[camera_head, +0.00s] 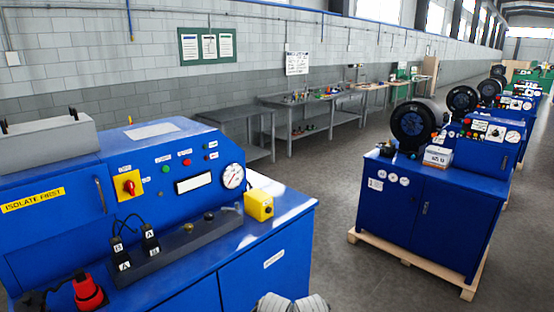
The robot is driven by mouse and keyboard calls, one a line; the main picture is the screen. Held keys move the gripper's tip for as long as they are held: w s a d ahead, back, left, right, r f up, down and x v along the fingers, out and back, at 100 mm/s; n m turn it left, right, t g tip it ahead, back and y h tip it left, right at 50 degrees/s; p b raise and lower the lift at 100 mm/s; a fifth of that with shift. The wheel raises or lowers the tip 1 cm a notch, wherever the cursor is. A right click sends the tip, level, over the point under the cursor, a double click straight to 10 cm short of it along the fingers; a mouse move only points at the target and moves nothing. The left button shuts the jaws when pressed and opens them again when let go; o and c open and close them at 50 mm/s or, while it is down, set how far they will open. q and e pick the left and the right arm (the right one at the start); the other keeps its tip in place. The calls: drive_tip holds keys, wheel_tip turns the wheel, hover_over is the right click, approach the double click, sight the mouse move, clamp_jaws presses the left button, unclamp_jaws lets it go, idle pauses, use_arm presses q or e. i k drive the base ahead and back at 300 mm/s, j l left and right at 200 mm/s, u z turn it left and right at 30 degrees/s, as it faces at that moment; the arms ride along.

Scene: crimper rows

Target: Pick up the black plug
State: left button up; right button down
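Two black plugs stand upright on a long dark grey block (185,245) on the blue machine at the left. The left black plug (121,256) carries a white tag that reads B, above a tag A on the block. The right black plug (150,242) carries a tag A, above a tag B. Thin black cables rise from both plugs and curve towards the panel behind. How deep the plugs sit is hidden. Neither gripper can be made out; only grey rounded parts of my own body show at the bottom edge.
A red connector (88,292) with a black cable sits at the front left. A yellow box (259,206) stands beyond the block's right end. The panel has a red knob (130,185) and a gauge (232,176). Another blue machine (425,205) stands right across open floor.

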sight(147, 231)
drive_tip(key=u, duration=1.3)
